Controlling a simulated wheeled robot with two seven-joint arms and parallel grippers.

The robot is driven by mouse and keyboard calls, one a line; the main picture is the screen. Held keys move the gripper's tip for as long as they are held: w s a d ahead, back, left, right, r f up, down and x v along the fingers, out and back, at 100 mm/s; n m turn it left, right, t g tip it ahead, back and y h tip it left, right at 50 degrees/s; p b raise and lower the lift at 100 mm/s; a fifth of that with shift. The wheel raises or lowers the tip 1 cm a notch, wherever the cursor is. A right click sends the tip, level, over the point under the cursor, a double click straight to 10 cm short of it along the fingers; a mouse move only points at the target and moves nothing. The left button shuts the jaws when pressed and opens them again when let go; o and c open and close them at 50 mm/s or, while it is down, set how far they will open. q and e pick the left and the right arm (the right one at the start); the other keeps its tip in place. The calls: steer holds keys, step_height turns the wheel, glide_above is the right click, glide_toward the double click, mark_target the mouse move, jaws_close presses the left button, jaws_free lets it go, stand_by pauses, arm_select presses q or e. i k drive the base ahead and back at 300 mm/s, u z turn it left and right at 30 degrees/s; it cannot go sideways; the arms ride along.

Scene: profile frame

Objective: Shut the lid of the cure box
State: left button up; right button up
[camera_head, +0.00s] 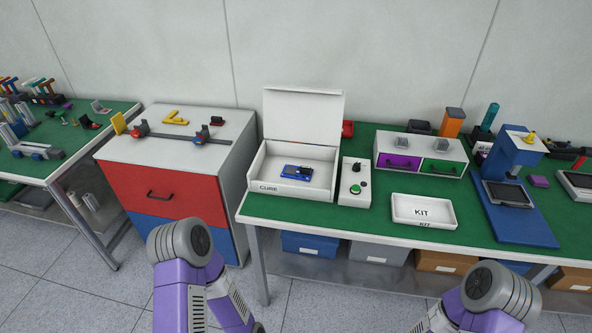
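The white cure box (262,179) stands on the green bench top, labelled CURE on its front. Its lid (304,116) is open and stands upright at the back edge. A blue part (297,172) lies inside the box. My two purple and grey arms show at the bottom of the view, the left one near the middle left and the right one at the lower right. Both are short of the bench top. Neither gripper shows in the frame.
A control box (354,183) with a green button stands right of the cure box. A KIT tray (423,211) lies further right, below a small drawer unit (420,149). A red and blue cabinet (165,190) stands left of the bench. A blue press (512,165) is at the right.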

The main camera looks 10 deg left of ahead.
mark_target(291, 113)
steer(key=z, duration=1.65)
steer(key=i, duration=1.1)
steer(key=u, duration=2.65)
